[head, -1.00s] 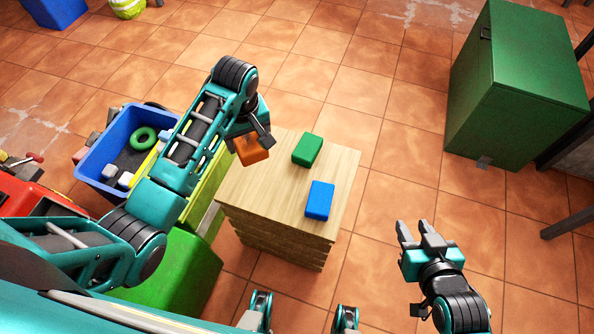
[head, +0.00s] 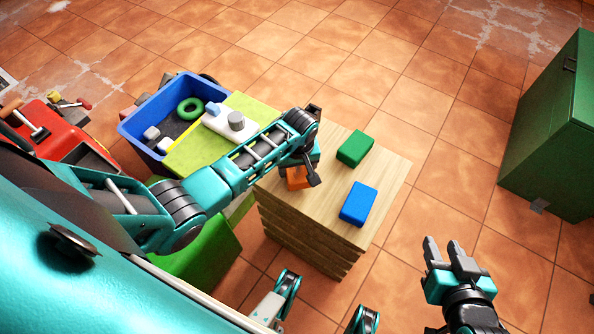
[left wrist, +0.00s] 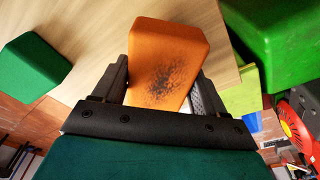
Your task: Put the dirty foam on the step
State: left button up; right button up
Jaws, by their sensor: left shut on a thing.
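The dirty foam is an orange block (head: 297,180) with a dark smudge on its face, clear in the left wrist view (left wrist: 165,60). My left gripper (head: 299,172) is shut on it, one finger on each side (left wrist: 160,90). The foam is over the left part of a pale wooden top (head: 330,200); I cannot tell whether it touches the wood. A lime-green surface (head: 185,155), possibly the step, lies left of the wood, partly behind my left arm. My right gripper (head: 445,246) is empty, fingers apart, over the floor at right.
A green block (head: 355,148) and a blue block (head: 358,204) lie on the wooden top. A white piece with a grey knob (head: 236,121) sits on the lime surface. A blue bin (head: 140,130) and a red toolbox (head: 75,140) stand left, a green cabinet (head: 550,130) right.

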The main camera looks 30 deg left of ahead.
pick_arm(q)
jog(key=shift+f, duration=0.7)
pick_arm(e)
jog(key=shift+f, duration=0.4)
jog(key=shift+s, duration=0.1)
pick_arm(q)
jog(key=shift+f, duration=0.2)
jog(key=o, duration=1)
jog(key=shift+r, duration=0.1)
pick_arm(e)
jog(key=shift+f, duration=0.1)
